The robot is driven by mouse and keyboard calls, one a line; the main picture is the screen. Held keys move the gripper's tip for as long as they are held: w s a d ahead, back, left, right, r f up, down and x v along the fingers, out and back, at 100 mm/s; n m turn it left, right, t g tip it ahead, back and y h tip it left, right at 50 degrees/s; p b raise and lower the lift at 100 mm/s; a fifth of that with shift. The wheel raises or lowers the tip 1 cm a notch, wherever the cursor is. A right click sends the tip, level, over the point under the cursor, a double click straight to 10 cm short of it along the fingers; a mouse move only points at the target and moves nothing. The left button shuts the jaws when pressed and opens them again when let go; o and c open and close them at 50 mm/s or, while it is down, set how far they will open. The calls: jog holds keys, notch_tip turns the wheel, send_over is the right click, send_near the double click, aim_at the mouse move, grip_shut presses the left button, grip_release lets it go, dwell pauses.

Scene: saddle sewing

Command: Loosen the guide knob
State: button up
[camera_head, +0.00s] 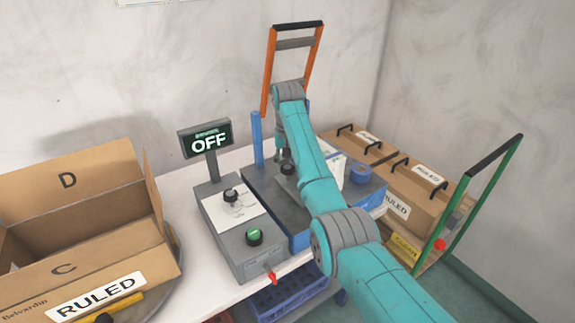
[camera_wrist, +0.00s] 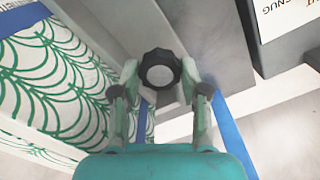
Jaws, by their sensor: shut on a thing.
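The guide knob, a black scalloped knob with a pale round cap (camera_wrist: 159,68), is in the upper middle of the wrist view. My gripper (camera_wrist: 160,88) has one finger on each side of it and is shut on it. The knob sits against a grey metal part (camera_wrist: 110,28). In the head view my arm reaches over the blue-edged machine, and the wrist and links hide most of the grip. I cannot tell how far the knob is turned.
A grey control box (camera_head: 235,262) with a black dial and green button stands left of the machine, beside a display (camera_head: 206,140) reading OFF. An open cardboard box (camera_head: 110,205) is at left. Several cartons and a green-framed cart (camera_head: 489,180) are at right. White fabric with green curves (camera_wrist: 55,85) lies close left.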

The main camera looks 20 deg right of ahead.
dwell(0.3)
jog(key=o, duration=1.1)
jog(key=shift+o, duration=0.2)
